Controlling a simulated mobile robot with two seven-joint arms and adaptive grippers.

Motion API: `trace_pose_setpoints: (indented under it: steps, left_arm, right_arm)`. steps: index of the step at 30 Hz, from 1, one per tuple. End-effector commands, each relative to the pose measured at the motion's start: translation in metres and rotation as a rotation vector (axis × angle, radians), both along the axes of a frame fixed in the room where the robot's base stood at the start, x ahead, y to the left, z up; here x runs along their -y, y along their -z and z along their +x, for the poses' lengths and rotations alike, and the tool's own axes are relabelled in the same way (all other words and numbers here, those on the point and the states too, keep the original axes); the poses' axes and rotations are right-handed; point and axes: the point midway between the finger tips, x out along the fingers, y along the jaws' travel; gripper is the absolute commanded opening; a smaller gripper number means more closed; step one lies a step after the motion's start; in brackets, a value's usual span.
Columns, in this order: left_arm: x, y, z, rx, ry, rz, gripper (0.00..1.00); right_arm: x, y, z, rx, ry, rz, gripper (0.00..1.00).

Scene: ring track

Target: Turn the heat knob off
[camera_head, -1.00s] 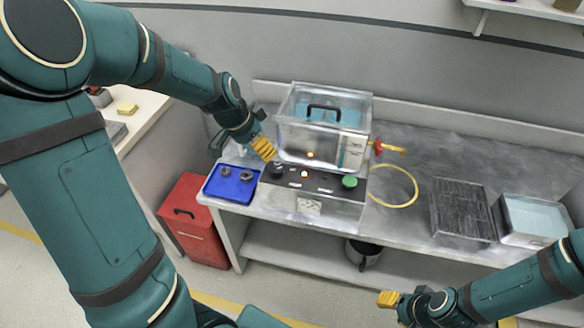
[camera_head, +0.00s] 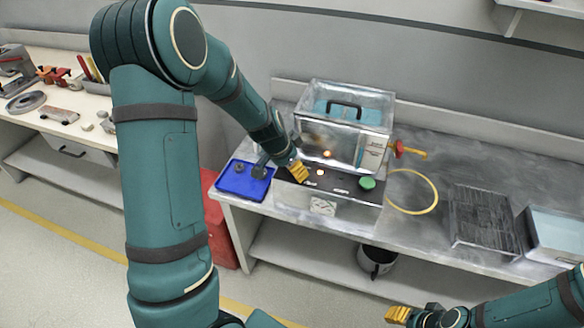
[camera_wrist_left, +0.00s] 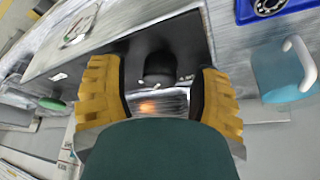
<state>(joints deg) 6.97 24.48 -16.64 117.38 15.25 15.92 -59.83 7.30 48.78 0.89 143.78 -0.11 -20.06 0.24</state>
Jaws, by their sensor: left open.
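The black heat knob (camera_wrist_left: 160,65) sits on the dark front panel of the tank unit (camera_head: 352,188). In the left wrist view it lies between the two yellow fingers of my left gripper (camera_wrist_left: 160,98), which are open with a gap on either side. In the head view my left gripper (camera_head: 297,172) is at the left end of the panel and hides the knob.
A green button (camera_head: 367,183) is on the panel's right. A clear tank (camera_head: 345,110) with a black-handled lid stands behind it. A blue tray (camera_head: 240,182) is at the left, a yellow ring (camera_head: 412,210) and dark rack (camera_head: 482,220) at the right.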

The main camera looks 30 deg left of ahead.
Motion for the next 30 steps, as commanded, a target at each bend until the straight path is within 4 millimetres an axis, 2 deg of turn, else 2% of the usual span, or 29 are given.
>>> trace_pose_setpoints:
  steps: [8, 12, 13, 14, 23, 30]
  left_arm:
    - [0.0, 0.001, 0.0, 0.0, 0.0, 0.0, 0.65]
    - [0.0, 0.001, 0.0, 0.0, 0.0, 0.0, 0.16]
    - [0.0, 0.001, 0.0, 0.0, 0.0, 0.0, 0.05]
    - [0.0, 0.001, 0.0, 0.0, 0.0, 0.0, 0.0]
    - [0.001, 0.0, 0.0, -0.002, -0.021, 0.0, 0.0]
    - [0.002, -0.001, -0.001, -0.004, -0.128, 0.0, 0.0]
  right_arm:
    - [0.0, 0.0, 0.0, 0.001, 0.0, 0.0, 0.47]
    - [0.0, 0.0, 0.0, 0.001, 0.0, 0.0, 0.47]
    - [0.0, 0.0, 0.0, 0.001, 0.0, 0.0, 0.47]
    - [0.0, 0.0, 0.0, 0.001, 0.0, 0.0, 0.47]
    - [0.0, -0.003, 0.0, 0.0, 0.0, 0.0, 0.47]
    - [0.0, -0.016, -0.002, -0.006, -0.001, 0.001, 0.47]
